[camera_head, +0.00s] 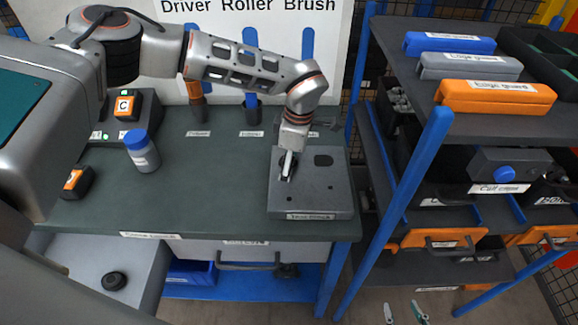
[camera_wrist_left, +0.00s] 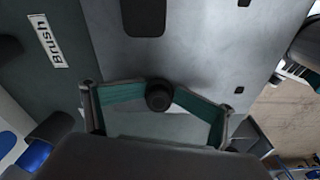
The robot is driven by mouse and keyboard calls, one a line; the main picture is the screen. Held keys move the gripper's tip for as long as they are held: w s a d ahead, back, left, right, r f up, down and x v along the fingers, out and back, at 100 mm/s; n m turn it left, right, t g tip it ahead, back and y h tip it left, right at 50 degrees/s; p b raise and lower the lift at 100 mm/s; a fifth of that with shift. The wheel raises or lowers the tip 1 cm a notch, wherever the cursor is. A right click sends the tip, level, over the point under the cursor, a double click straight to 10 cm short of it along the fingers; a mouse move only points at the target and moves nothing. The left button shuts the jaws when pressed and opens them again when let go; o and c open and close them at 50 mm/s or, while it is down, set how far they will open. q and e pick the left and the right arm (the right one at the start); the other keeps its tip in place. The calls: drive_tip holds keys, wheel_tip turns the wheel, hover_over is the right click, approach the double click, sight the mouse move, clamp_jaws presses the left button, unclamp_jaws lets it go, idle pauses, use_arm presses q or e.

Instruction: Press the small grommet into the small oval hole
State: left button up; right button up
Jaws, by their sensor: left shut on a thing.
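The grey panel block (camera_head: 310,188) lies on the green bench. A large dark rounded hole (camera_head: 323,160) shows in its top, along with small dark holes (camera_head: 289,198). My left gripper (camera_head: 287,174) points down over its left half and hides part of it. In the left wrist view the left fingers (camera_wrist_left: 159,97), with teal pads, are closed on a small black round grommet (camera_wrist_left: 159,94). The panel (camera_wrist_left: 205,50) lies below it, with a large hole (camera_wrist_left: 143,17) and small holes (camera_wrist_left: 238,90). Whether the grommet touches the panel is unclear.
A blue-capped bottle (camera_head: 142,152) and orange-and-black boxes (camera_head: 76,182) stand on the bench's left. A black round part (camera_head: 114,281) lies in a grey tray (camera_head: 80,260). A blue-post shelf (camera_head: 408,190) with orange and blue edge guards stands right of the bench.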

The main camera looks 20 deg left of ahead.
use_arm(q)
drive_tip(key=r, duration=0.4)
drive_tip(key=d+r, duration=0.1)
drive_tip(key=r, duration=0.7)
drive_tip(key=shift+d, duration=0.2)
use_arm(e)
drive_tip(key=shift+w, duration=0.1)
